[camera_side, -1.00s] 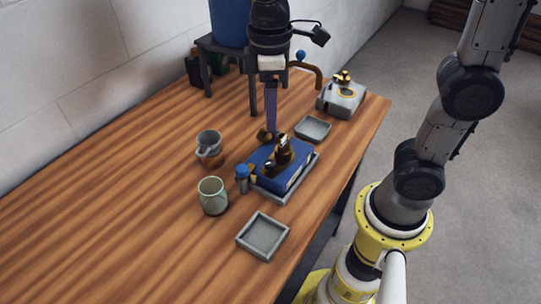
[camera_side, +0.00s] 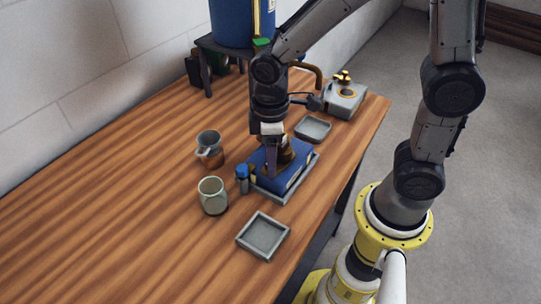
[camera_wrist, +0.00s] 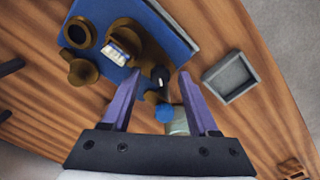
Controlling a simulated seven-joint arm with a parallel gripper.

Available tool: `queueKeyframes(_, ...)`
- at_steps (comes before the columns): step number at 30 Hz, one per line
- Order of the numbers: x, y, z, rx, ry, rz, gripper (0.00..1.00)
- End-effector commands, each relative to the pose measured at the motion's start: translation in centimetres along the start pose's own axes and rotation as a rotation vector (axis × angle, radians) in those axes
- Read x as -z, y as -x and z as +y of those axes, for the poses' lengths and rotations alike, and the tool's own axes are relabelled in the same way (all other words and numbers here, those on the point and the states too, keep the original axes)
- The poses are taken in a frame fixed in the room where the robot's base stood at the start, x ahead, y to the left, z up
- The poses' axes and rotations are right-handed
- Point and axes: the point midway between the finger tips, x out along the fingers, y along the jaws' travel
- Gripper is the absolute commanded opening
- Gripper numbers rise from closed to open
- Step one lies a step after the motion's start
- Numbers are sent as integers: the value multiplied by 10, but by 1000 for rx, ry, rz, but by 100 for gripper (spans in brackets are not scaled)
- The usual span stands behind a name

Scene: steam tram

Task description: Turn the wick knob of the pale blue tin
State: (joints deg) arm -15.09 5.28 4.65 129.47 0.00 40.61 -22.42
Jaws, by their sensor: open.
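A dark blue box-shaped tin (camera_side: 298,171) with brass fittings on top sits on a grey tray at the middle of the table. No tin looks clearly pale blue. A small blue knob (camera_side: 242,172) stands at its left end, and it also shows in the wrist view (camera_wrist: 164,113). My gripper (camera_side: 270,172) points down over the tin's near-left part and partly hides its brass. In the wrist view my gripper (camera_wrist: 160,75) is open, with dark brass between and beyond its fingers. I cannot tell whether the fingers touch it. A grey tin (camera_side: 338,99) with a brass top stands at the back right.
A grey-green mug (camera_side: 212,196) and a grey cup (camera_side: 208,144) stand left of the blue tin. Empty grey trays lie in front (camera_side: 263,235) and behind (camera_side: 313,129). A blue drum (camera_side: 229,22) stands on a dark stand at the back. The left table is clear.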

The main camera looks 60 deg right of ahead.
Motion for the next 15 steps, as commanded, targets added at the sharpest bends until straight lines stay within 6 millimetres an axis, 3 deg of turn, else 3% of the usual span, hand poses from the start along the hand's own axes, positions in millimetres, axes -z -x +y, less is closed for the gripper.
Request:
queueKeyframes(5,0,0,0,0,0,0,58)
queueKeyframes(15,0,0,0,0,0,0,0)
